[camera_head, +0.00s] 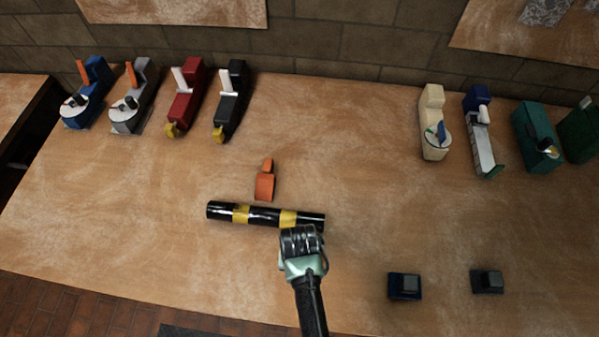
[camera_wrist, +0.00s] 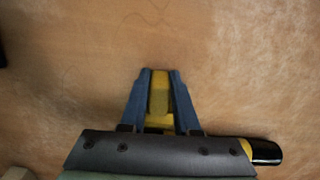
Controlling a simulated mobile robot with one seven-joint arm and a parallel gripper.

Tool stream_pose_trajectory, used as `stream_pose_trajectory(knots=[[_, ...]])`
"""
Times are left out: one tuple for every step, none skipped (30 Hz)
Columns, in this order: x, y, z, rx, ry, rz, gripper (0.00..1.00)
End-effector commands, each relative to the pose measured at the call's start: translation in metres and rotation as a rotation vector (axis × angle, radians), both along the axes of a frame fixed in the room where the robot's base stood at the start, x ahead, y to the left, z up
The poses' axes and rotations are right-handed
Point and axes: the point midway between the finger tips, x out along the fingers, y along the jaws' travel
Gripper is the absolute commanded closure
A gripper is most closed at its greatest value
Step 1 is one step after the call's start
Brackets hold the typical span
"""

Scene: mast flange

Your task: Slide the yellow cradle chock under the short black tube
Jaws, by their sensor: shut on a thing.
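The short black tube (camera_head: 262,217), with yellow bands, lies across the middle of the table. In the head view my gripper (camera_head: 299,236) is over and just in front of the tube's right part. In the wrist view my blue fingers (camera_wrist: 160,95) are shut on the yellow cradle chock (camera_wrist: 159,92). The tube's black end (camera_wrist: 267,153) and part of a yellow band show beside my gripper's dark body, which hides the rest. The chock cannot be made out in the head view. I cannot tell whether the chock touches the tube.
An orange piece (camera_head: 264,186) lies just behind the tube. Two small dark blocks (camera_head: 404,286) (camera_head: 487,282) sit at the front right. Tape dispensers and similar tools line the back left (camera_head: 187,98) and back right (camera_head: 434,122). Table to the tube's left is clear.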

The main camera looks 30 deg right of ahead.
Motion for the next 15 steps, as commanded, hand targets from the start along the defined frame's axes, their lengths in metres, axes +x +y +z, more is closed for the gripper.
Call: stream_pose_trajectory(knots=[[0.0,-0.0001,0.0001,0.0,0.0,0.0,1.0],[0.0,-0.0001,0.0001,0.0,0.0,0.0,1.0],[0.0,-0.0001,0.0001,0.0,0.0,0.0,1.0],[0.0,-0.0001,0.0001,0.0,0.0,0.0,1.0],[0.0,-0.0001,0.0001,0.0,0.0,0.0,1.0],[0.0,-0.0001,0.0002,0.0,0.0,0.0,1.0],[0.0002,-0.0002,0.0002,0.0,0.0,0.0,1.0],[0.0005,-0.0004,0.0003,0.0,0.0,0.0,1.0],[0.0011,-0.0007,0.0004,0.0,0.0,0.0,1.0],[0.0016,-0.0011,0.0006,0.0,-0.001,0.0,1.0],[0.0022,-0.0014,0.0007,0.0,-0.001,0.0,1.0],[0.0031,-0.0021,0.0009,0.0,-0.001,-0.001,1.0],[0.0037,-0.0026,0.0011,0.0,-0.001,-0.001,1.0],[0.0044,-0.0029,0.0012,0.0,-0.001,-0.001,1.0],[0.0053,-0.0037,0.0014,0.0,-0.001,-0.001,1.0]])
